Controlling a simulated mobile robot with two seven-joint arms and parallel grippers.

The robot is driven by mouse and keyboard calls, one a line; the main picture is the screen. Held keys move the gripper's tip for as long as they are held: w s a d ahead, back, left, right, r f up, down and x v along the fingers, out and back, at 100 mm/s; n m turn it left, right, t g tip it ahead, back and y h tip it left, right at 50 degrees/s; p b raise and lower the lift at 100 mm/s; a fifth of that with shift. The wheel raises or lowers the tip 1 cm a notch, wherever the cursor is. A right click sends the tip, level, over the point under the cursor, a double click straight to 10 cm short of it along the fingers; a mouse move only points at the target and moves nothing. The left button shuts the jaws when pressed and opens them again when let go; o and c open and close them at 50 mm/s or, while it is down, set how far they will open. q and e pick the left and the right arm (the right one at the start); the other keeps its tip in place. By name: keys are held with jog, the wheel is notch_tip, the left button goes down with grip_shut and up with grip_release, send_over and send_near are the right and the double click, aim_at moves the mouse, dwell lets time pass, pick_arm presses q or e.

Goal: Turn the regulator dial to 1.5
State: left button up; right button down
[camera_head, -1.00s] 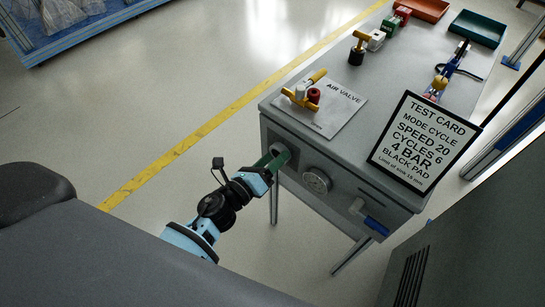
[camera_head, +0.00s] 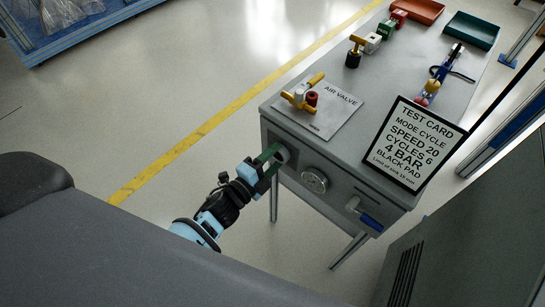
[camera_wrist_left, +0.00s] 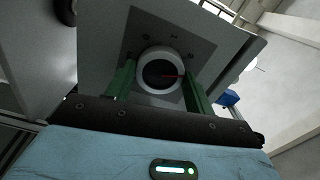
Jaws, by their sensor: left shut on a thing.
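The regulator dial (camera_wrist_left: 160,72) is a round knob with a light rim and a red pointer on a grey panel, in the left wrist view. In the head view my left gripper (camera_head: 273,160) is at the front face of the grey cabinet, and the dial (camera_head: 282,154) is partly hidden by the fingers. My right gripper is not in view.
A pressure gauge (camera_head: 314,180) is right of the dial, and a blue-handled valve (camera_head: 369,221) is further right. A test card (camera_head: 414,144) stands on the cabinet top (camera_head: 375,95). The air valve (camera_head: 303,94) sits above the dial. The floor to the left is clear.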

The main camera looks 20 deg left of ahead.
pick_arm(q)
jog(key=n+p, duration=0.1)
jog(key=n, duration=0.2)
jog(key=shift+r+n, duration=0.1)
jog(key=shift+n, duration=0.3)
jog(key=n, duration=0.2)
jog(key=shift+n+p, duration=0.6)
jog(key=shift+n, duration=1.1)
jog(key=o, duration=1)
jog(key=shift+c, duration=0.2)
jog(key=v, duration=0.8)
